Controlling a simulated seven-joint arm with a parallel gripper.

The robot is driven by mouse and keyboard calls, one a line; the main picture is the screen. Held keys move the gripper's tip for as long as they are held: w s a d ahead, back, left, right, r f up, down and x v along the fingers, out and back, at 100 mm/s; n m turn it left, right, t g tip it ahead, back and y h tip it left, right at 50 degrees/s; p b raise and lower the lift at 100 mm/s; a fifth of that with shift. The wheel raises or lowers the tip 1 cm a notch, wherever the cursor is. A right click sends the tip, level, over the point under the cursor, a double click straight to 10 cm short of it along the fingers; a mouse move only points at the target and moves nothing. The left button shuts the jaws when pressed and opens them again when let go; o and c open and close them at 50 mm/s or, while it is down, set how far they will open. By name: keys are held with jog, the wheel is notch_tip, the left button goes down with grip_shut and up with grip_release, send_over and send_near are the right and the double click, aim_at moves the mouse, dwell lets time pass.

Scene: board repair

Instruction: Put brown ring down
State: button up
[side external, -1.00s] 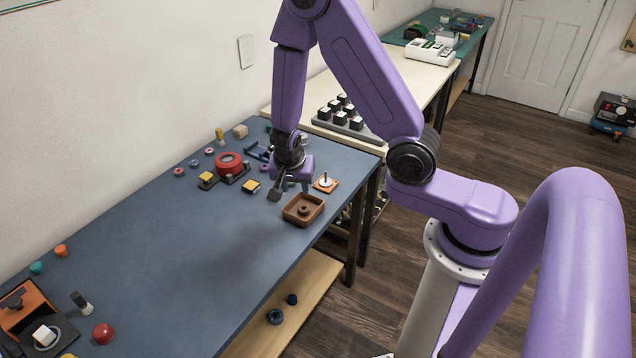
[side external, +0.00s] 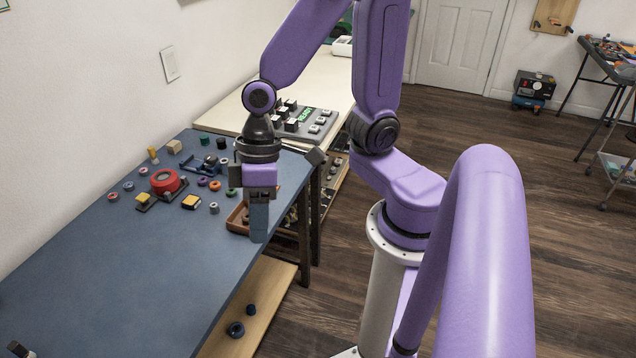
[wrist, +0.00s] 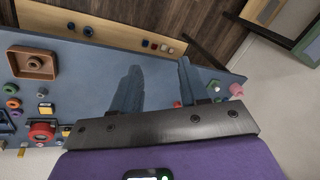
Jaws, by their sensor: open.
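The brown tray (wrist: 54,66) lies at the left of the wrist view, with the brown ring (wrist: 33,62) inside it. In the side external view the tray (side external: 236,222) is near the table's right edge, partly hidden behind my gripper (side external: 259,222); the ring is hidden there. The fingers are well to the right of the tray in the wrist view and do not touch the ring.
The blue table (side external: 135,255) has much bare surface at front. A red roll (side external: 165,181), yellow-topped blocks and several small coloured rings stand at its back. A wooden shelf below holds a dark blue ring (side external: 235,329). A keypad board (side external: 310,122) is on the white table behind.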

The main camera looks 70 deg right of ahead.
jog(key=s+d+r+n+h, duration=0.3)
jog(key=s+d+n, duration=0.3)
jog(key=s+d, duration=0.1)
jog(key=shift+s+d+r+t, duration=0.15)
jog(key=shift+s+d+t, duration=0.15)
jog(key=shift+d, duration=0.15)
